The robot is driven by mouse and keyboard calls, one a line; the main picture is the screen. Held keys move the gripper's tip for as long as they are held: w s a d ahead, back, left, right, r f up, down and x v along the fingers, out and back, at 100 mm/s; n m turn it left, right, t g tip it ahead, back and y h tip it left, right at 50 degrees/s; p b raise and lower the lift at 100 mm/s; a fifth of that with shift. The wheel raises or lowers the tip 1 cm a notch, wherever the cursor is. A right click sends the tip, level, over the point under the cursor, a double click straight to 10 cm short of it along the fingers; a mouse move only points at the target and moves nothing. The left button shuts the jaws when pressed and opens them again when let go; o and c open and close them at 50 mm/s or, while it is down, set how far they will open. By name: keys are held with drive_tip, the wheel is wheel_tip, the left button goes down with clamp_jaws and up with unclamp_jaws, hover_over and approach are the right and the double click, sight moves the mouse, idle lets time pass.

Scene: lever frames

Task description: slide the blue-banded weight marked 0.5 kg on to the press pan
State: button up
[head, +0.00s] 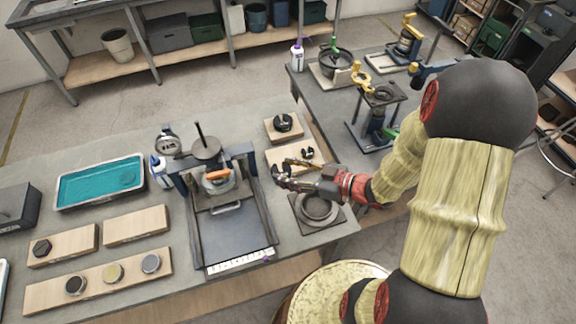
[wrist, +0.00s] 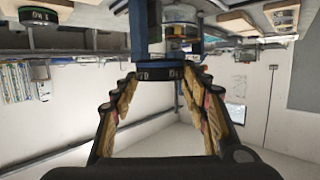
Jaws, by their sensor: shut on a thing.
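My gripper (head: 279,174) is shut on a dark weight with a blue band (wrist: 158,71); part of a marking shows on its edge in the wrist view, too small to read surely. The fingertips (wrist: 160,80) grip its sides. In the head view the gripper is right of the press, and the fingers mostly hide the weight. The press pan (head: 206,147) looks like a grey disc around an upright rod at the top of the press (head: 241,160). The gripper and held weight are apart from the pan.
Other dark weights sit on wooden boards behind my gripper, one (head: 283,122) farther back and one (head: 307,153) nearer. A ringed plate (head: 317,207) lies close below my gripper. A teal tray (head: 100,182) and a white bottle (head: 160,170) stand left of the press.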

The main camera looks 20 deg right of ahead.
drive_tip(key=shift+r+p, duration=1.4)
